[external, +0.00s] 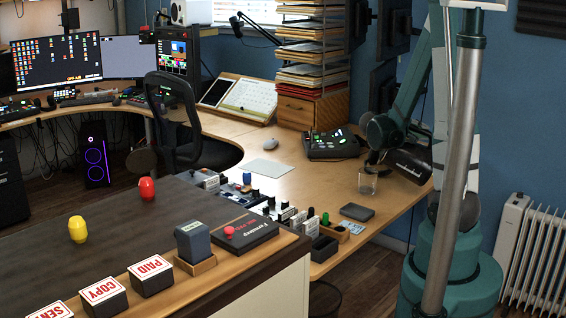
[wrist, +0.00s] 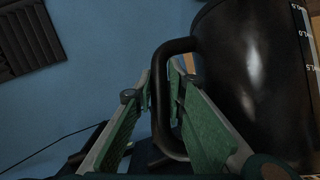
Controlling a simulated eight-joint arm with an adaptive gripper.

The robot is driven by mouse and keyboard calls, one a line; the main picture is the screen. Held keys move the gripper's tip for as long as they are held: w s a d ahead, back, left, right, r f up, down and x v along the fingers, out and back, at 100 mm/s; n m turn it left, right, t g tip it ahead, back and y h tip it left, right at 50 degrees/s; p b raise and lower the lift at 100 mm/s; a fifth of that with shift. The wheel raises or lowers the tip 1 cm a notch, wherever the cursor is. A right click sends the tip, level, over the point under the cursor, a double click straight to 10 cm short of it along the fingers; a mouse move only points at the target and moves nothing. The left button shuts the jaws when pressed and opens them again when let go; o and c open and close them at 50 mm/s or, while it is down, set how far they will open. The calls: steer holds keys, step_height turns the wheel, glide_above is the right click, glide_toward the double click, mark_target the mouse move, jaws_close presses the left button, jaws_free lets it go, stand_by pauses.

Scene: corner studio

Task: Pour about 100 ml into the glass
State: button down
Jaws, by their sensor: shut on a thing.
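A small clear glass (external: 368,182) stands upright on the wooden desk; I cannot make out any liquid in it. A black jug (external: 411,165) with white marks on its side is tilted just right of and above the glass in the external view. In the wrist view the jug (wrist: 245,75) fills the right side, with white scale marks at its edge. My gripper (wrist: 166,88) is shut on the jug's black handle, its green fingers on either side of it. In the external view my gripper (external: 377,152) is partly hidden and small. The jug's contents and any stream are not visible.
A black device with lit buttons (external: 331,144) sits left of the glass. A dark flat pad (external: 357,212) lies in front of it. A paper shelf (external: 312,60) stands behind. The desk (external: 300,183) has free room left of the glass. A radiator (external: 530,250) is at the right.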

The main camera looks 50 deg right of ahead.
mark_target(427, 135)
steer(key=shift+w+a+r, duration=0.15)
steer(key=shift+w+r, duration=0.2)
steer(key=shift+r, duration=0.05)
steer(key=shift+w+a+r+h, duration=0.1)
steer(key=shift+w+r+h, duration=0.05)
steer(key=shift+h, duration=0.15)
steer(key=shift+w+a+r+n+g+h+b, duration=0.25)
steer(key=shift+w+a+r, duration=0.1)
steer(key=shift+w, duration=0.2)
steer(key=shift+w+a+r+n+g+h+b, duration=0.15)
steer(key=shift+w+a+r+n+b, duration=0.15)
steer(key=shift+w, duration=0.25)
steer(key=shift+w+a+r, duration=0.25)
steer(key=shift+w, duration=0.2)
stand_by(1.5)
